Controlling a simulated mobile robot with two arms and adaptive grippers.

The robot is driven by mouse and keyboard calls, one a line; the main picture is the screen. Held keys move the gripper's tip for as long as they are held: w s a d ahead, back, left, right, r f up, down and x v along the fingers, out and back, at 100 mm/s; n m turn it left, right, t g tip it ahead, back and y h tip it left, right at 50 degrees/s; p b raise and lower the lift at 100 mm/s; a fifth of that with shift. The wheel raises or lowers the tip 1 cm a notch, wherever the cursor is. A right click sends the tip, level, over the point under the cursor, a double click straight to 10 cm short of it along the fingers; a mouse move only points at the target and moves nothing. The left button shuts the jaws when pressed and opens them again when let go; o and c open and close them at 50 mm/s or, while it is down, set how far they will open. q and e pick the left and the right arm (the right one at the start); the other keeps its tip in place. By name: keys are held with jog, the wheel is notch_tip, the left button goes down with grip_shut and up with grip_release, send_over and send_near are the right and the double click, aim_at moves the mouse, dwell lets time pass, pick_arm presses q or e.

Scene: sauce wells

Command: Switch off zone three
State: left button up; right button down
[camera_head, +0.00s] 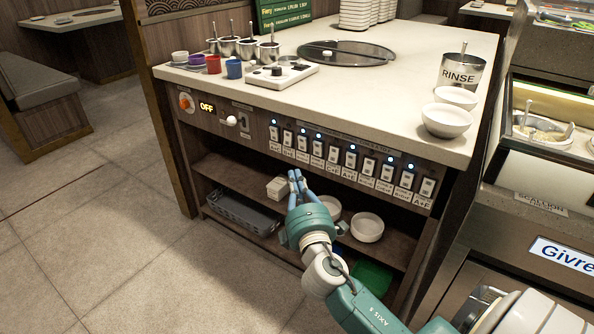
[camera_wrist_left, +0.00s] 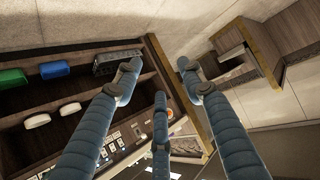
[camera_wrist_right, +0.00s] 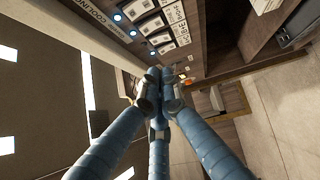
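A row of rocker switches (camera_head: 333,155) with small printed labels runs along the counter's front panel (camera_head: 250,144). Several blue lights glow above them. I cannot read which one is zone three. My right gripper (camera_head: 295,175) is below the row, left of its middle, with its fingers together and nothing between them. In the right wrist view its fingertips (camera_wrist_right: 160,76) are beside switches with lit blue lights (camera_wrist_right: 139,32); contact cannot be told. My left gripper (camera_wrist_left: 158,72) is spread open and empty in the left wrist view, and is not seen in the head view.
An orange knob (camera_head: 186,102), a display reading OFF (camera_head: 207,107) and a white knob (camera_head: 231,120) are on the panel's left. The shelf below holds a grey tray (camera_head: 240,212) and white bowls (camera_head: 367,228). Cups, a hob (camera_head: 346,53) and a RINSE pot (camera_head: 461,73) stand on top.

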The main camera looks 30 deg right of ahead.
aim_at(302, 144)
pick_arm(q)
jog(key=w+d+r+t+h+b, duration=0.1)
jog(key=w+r+t, duration=0.2)
jog(key=r, duration=0.3)
jog(key=shift+w+d+r+t, duration=0.3)
jog(key=shift+w+d, duration=0.1)
pick_arm(e)
jog(key=shift+w+d+r, duration=0.2)
jog(key=shift+w+d, duration=0.95)
jog(key=shift+w, duration=0.4)
jog(key=shift+w+d+r, duration=0.15)
jog(key=shift+w+d, duration=0.95)
jog(key=shift+w, duration=0.4)
jog(key=shift+w+d+r, duration=0.2)
jog(key=shift+w+d, duration=0.95)
jog(key=shift+w, duration=0.4)
